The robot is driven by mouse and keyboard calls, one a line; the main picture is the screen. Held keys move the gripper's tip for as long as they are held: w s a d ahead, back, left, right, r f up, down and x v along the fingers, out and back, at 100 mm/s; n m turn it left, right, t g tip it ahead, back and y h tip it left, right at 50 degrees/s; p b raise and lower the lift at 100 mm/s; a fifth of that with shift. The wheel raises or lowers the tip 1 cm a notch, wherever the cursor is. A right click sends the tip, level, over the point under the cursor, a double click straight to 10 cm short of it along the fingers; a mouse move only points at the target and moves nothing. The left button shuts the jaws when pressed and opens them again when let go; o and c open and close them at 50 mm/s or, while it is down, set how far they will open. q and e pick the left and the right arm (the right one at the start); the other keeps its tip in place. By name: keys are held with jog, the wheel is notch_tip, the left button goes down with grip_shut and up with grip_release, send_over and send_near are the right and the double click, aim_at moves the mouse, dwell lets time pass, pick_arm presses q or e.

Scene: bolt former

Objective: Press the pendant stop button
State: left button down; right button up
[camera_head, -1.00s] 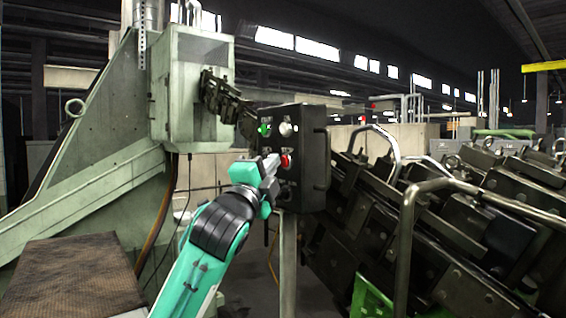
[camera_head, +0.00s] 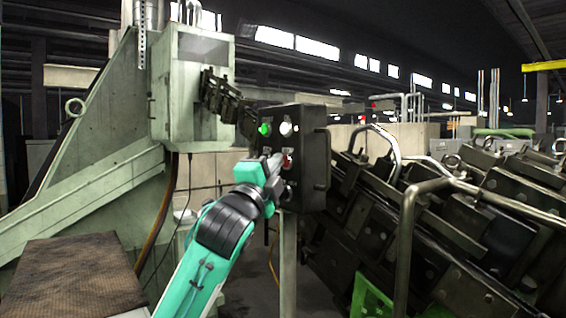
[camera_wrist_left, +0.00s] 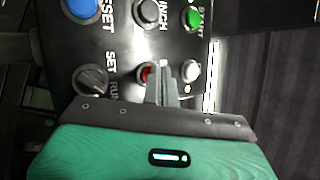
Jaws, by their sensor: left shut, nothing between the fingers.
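The pendant (camera_head: 314,165) is a dark box on a post in the middle of the head view. Its red stop button (camera_head: 288,160) is partly hidden behind my left gripper (camera_head: 275,163). In the left wrist view the red button (camera_wrist_left: 145,73) shows just left of the shut fingertips (camera_wrist_left: 160,68), which cover part of it. The fingers are closed together with nothing between them and point at the panel. I cannot tell whether they touch the button. My right gripper is not in view.
The panel also has a green start button (camera_wrist_left: 193,18), a grey inch button (camera_wrist_left: 147,14), a blue reset button (camera_wrist_left: 82,8), a white button (camera_wrist_left: 189,72) and a black selector knob (camera_wrist_left: 91,80). A tubular rail (camera_head: 408,230) and dark machinery stand right of the pendant.

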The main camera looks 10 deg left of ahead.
pick_arm(q)
jog(key=shift+s+a, duration=0.55)
jog(key=shift+s, duration=0.15)
jog(key=s+a, duration=0.1)
jog(key=s, duration=0.1)
jog(key=s+a, duration=0.2)
dwell(0.5)
jog(key=shift+w+f, duration=0.1)
dwell(0.4)
